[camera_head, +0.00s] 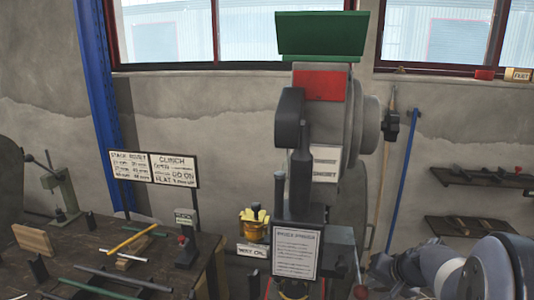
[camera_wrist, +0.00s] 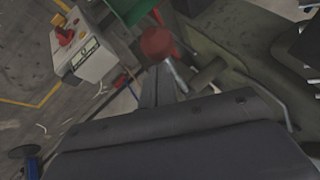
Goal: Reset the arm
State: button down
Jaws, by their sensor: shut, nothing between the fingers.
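My arm (camera_head: 480,275) shows at the lower right of the head view, grey and white, folded low beside the press. My gripper (camera_wrist: 160,72) shows in the wrist view as two dark fingers side by side, closed together with nothing between them. Its broad dark body fills the bottom of that view. A red ball knob (camera_wrist: 157,42) on a metal rod appears just beyond the fingertips; I cannot tell whether they touch. A red knob (camera_head: 361,292) also shows at the bottom of the head view, left of my arm.
A tall grey press (camera_head: 345,140) with a green top stands in the centre. A dark workbench (camera_head: 60,260) with bars and tools is at left. Wall shelves (camera_head: 490,178) are at right. A pale control box (camera_wrist: 85,55) with a red button is upper left in the wrist view.

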jog(key=shift+s+a+r+g+p, duration=0.15)
jog(key=shift+r+p, duration=0.15)
jog(key=shift+p, duration=0.5)
jog(key=shift+w+a+r+g+p, duration=0.15)
jog(key=shift+r+p, duration=0.1)
jog(key=shift+p, duration=0.5)
jog(key=shift+w+d+r+b, duration=0.2)
jog(key=shift+d+r+b, duration=0.3)
jog(key=shift+d+r, duration=0.4)
jog(key=shift+a+r, duration=0.1)
